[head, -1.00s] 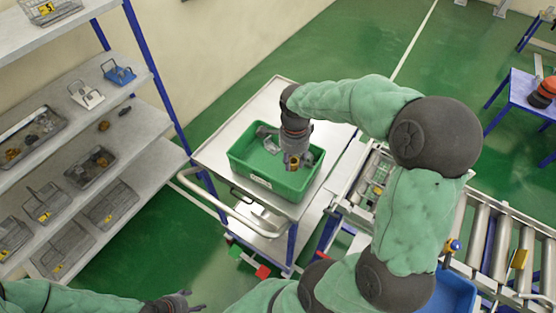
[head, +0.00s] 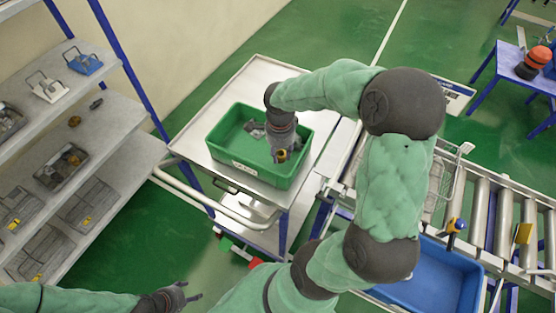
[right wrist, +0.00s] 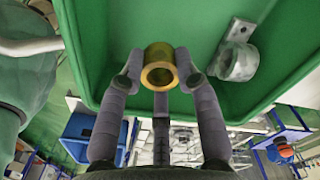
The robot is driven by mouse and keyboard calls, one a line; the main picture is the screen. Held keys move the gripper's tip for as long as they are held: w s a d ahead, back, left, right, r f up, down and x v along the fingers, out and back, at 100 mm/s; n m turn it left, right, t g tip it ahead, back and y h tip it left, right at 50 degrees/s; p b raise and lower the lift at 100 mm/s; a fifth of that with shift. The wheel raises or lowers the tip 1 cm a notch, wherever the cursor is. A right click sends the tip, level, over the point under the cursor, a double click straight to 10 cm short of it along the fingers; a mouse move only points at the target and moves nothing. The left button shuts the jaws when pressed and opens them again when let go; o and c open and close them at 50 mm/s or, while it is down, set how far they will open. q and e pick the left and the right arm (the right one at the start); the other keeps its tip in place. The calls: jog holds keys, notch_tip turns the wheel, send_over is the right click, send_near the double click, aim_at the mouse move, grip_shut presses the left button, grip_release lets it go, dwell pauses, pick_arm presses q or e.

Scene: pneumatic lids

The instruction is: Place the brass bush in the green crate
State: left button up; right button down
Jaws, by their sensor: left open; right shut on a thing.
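The green crate (head: 222,138) stands on a metal-topped trolley in the middle of the head view. My right gripper (head: 282,158) points down over the inside of the crate, at its right half. It is shut on the brass bush (head: 282,154), a short hollow gold ring. In the right wrist view the fingers (right wrist: 160,72) grip the brass bush (right wrist: 158,68) from both sides, with the crate's green interior (right wrist: 180,25) beyond. I cannot tell whether the bush touches the crate floor. My left gripper (head: 185,294) is open and empty near the bottom edge, away from the crate.
A grey metal part (right wrist: 238,58) lies in the crate beside the bush. A roller conveyor (head: 500,230) and a blue bin (head: 430,280) are at the right. The trolley top (head: 250,80) has bare room behind the crate.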

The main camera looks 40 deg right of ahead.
aim_at(280, 160)
jog(key=shift+f, duration=2.55)
jog(key=shift+b, duration=0.3)
jog(key=shift+f, duration=0.2)
jog(key=c, duration=0.9)
grip_release()
jog(key=shift+r, duration=0.15)
jog(key=shift+r, duration=0.3)
notch_tip(280, 160, up, 12)
jog(key=shift+a+f+p, duration=0.1)
jog(key=shift+f+p, duration=0.15)
jog(key=shift+p, duration=0.45)
